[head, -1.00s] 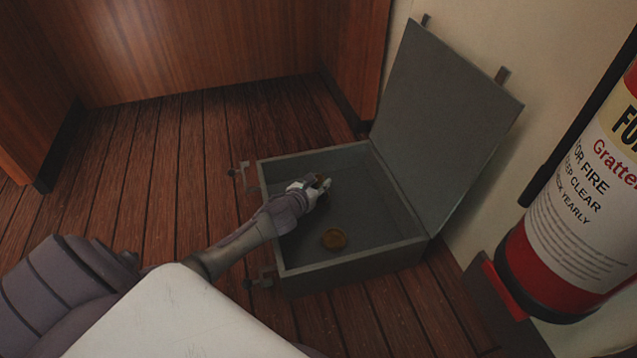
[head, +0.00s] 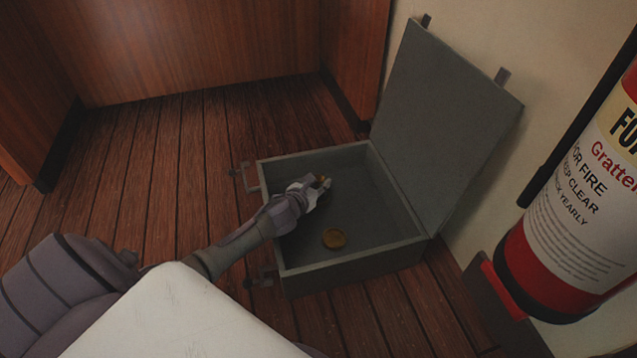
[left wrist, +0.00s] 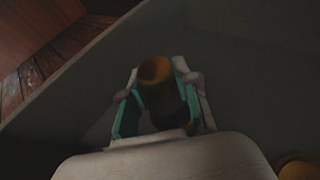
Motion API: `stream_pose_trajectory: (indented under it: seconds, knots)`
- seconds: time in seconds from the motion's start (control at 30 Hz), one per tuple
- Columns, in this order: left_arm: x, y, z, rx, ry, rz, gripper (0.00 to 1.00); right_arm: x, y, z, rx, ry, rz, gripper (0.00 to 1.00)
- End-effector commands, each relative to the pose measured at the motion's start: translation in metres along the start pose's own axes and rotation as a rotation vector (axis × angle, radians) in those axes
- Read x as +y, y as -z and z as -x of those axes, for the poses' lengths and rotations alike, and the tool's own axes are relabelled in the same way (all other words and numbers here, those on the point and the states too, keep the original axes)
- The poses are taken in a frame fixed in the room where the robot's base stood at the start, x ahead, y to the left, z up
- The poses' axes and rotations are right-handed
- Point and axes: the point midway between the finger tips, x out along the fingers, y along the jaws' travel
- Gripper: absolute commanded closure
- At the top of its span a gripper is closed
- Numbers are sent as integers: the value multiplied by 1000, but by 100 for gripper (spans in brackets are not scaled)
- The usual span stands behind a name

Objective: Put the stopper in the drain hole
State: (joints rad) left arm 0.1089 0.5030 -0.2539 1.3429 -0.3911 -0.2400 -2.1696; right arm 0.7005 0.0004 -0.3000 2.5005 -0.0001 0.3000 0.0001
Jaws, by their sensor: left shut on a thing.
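My left gripper (head: 319,187) reaches into the open grey box from the left. It is shut on a brownish-gold stopper (left wrist: 155,72), which sits between the fingers in the left wrist view. In the head view only a small brown tip of it shows at the fingertips. A round brass piece, likely the drain hole's fitting (head: 334,238), lies on the box floor nearer the front. Its edge also shows at the lower right of the left wrist view (left wrist: 299,170). The held stopper is apart from it. Whether the brass piece has an opening cannot be made out.
The grey box (head: 345,257) stands on the plank floor with its lid (head: 445,120) raised at the right. A red fire extinguisher (head: 570,200) hangs on the right wall. Wooden panels (head: 200,45) stand behind. The rest of the box floor is clear.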

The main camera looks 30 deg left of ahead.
Motion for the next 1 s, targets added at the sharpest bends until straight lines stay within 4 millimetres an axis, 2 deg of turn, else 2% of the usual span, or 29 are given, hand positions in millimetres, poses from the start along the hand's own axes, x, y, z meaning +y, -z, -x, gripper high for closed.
stream_pose_trajectory:
  seconds: [0.53, 1.0]
  knots:
    - [0, 0, 0, -1, 0, 0, 100, 1, -1, -3, -1, 0, 0, 77]
    - [0, 8, -3, -1, 0, 0, 100, -1, 1, 4, -1, 0, 0, 77]
